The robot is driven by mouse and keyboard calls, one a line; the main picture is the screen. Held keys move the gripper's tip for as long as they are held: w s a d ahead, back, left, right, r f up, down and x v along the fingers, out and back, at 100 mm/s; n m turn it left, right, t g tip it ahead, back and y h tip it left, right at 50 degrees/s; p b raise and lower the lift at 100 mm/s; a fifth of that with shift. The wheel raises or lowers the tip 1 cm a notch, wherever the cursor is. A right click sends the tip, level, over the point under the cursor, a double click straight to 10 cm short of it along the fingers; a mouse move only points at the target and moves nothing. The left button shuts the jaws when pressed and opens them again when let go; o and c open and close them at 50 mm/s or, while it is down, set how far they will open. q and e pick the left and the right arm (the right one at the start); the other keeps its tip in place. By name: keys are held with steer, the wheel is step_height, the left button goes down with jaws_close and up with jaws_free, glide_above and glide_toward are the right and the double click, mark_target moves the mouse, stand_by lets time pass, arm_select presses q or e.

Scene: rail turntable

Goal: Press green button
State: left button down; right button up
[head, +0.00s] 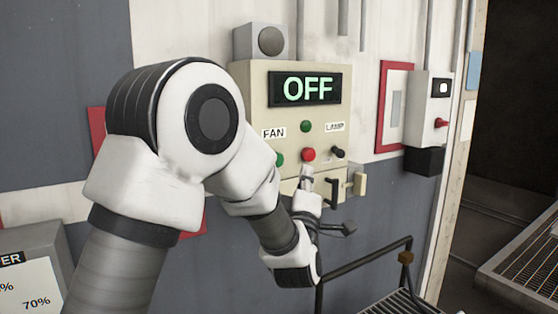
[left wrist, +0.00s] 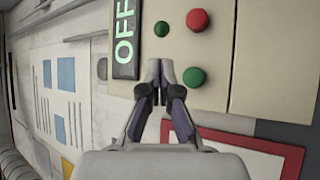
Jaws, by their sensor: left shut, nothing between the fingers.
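A beige control panel (head: 256,92) on the wall has a display (head: 305,89) reading OFF in green. An upper green button (head: 306,126) sits below the display. A lower green button (head: 280,159) is under the FAN label, partly beside my arm. In the left wrist view the picture is turned sideways; the upper green button (left wrist: 161,28) and lower green button (left wrist: 194,77) both show. My left gripper (head: 306,172) is shut and empty in front of the panel, just below the red button. Its fingertips (left wrist: 161,68) appear between the two green buttons; contact cannot be told.
A red button (head: 309,154) and a black knob (head: 338,153) are on the panel beside the green buttons. A red-framed sign (head: 381,110) and a grey switch box (head: 428,110) are to the right. A black railing (head: 365,262) stands below.

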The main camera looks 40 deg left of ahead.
arm_select(q)
steer(key=w+a, duration=0.1)
steer(key=a, duration=0.1)
steer(key=w+a+p, duration=0.1)
steer(key=a, duration=0.2)
steer(key=w+a, duration=0.1)
steer(key=a, duration=0.1)
steer(key=shift+a, duration=0.2)
stand_by(1.1)
steer(key=shift+w+a, duration=0.2)
steer(key=shift+a, duration=0.25)
